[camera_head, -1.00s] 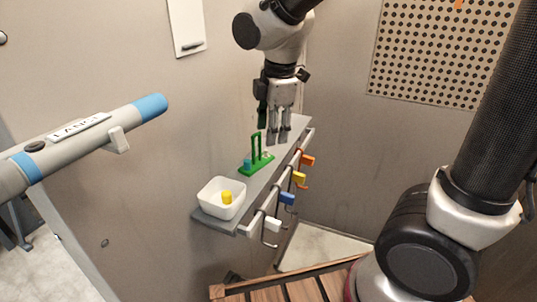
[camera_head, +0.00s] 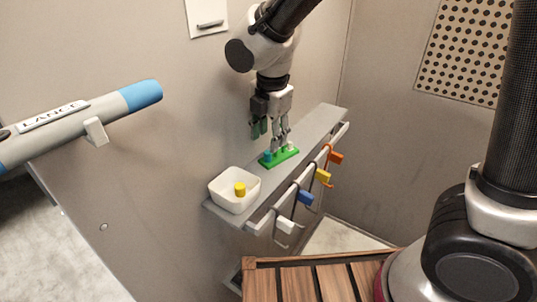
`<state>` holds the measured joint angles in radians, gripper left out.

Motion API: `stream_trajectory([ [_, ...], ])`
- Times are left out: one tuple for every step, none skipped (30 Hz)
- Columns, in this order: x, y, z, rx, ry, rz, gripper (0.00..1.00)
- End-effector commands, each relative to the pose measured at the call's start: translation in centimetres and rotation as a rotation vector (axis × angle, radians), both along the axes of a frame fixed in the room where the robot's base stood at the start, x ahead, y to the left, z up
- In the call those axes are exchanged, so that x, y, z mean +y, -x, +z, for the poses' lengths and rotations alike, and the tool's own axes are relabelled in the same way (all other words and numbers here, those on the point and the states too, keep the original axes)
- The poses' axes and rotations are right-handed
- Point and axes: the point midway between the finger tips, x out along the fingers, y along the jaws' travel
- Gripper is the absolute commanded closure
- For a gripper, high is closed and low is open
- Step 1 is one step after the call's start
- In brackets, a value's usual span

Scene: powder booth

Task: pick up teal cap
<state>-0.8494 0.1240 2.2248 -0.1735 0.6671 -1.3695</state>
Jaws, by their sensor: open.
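The teal cap (camera_head: 267,156) is a small upright piece at the left end of the green rack (camera_head: 284,157) on the grey shelf. My gripper (camera_head: 268,136) is open and points down just above the rack, with its fingers close over the teal cap. A small white piece (camera_head: 291,146) stands at the rack's right end. The fingers hide part of the rack's middle. I cannot tell whether a fingertip touches the cap.
A white bowl (camera_head: 222,197) with a yellow cap (camera_head: 240,189) stands at the shelf's near end. The shelf (camera_head: 325,119) is bare at its far end. Hooks with orange, yellow, blue and white tags hang from the front rail. A lance (camera_head: 75,122) is on the left wall.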

Motion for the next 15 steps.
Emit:
stream_trajectory([
  [0.0, -0.1, -0.7, 0.002, 0.002, 0.0, 0.54],
  [0.0, -0.2, -1.0, 0.001, 0.001, 0.0, 0.54],
  [0.0, -0.3, -1.5, 0.002, 0.002, 0.0, 0.54],
  [0.0, -0.4, -1.9, 0.002, 0.002, 0.0, 0.54],
  [0.0, -0.4, -2.4, 0.002, 0.003, -0.001, 0.54],
  [0.0, -0.6, -3.1, 0.001, 0.003, 0.0, 0.54],
  [0.0, -0.6, -3.6, 0.003, 0.004, -0.002, 0.54],
  [0.0, -0.8, -4.1, 0.003, 0.003, -0.001, 0.54],
  [0.0, -0.9, -4.6, 0.003, 0.002, -0.002, 0.54],
  [0.1, -0.9, -5.0, 0.002, 0.002, -0.002, 0.54],
  [0.1, -1.0, -5.3, 0.001, 0.001, -0.001, 0.54],
  [0.1, -1.1, -5.6, 0.001, 0.001, -0.001, 0.54],
  [0.1, -1.1, -5.8, 0.001, 0.001, -0.001, 0.54],
  [0.1, -1.1, -5.9, 0.0, 0.0, 0.0, 0.54],
  [0.1, -1.2, -6.0, -0.001, -0.001, -0.001, 0.54],
])
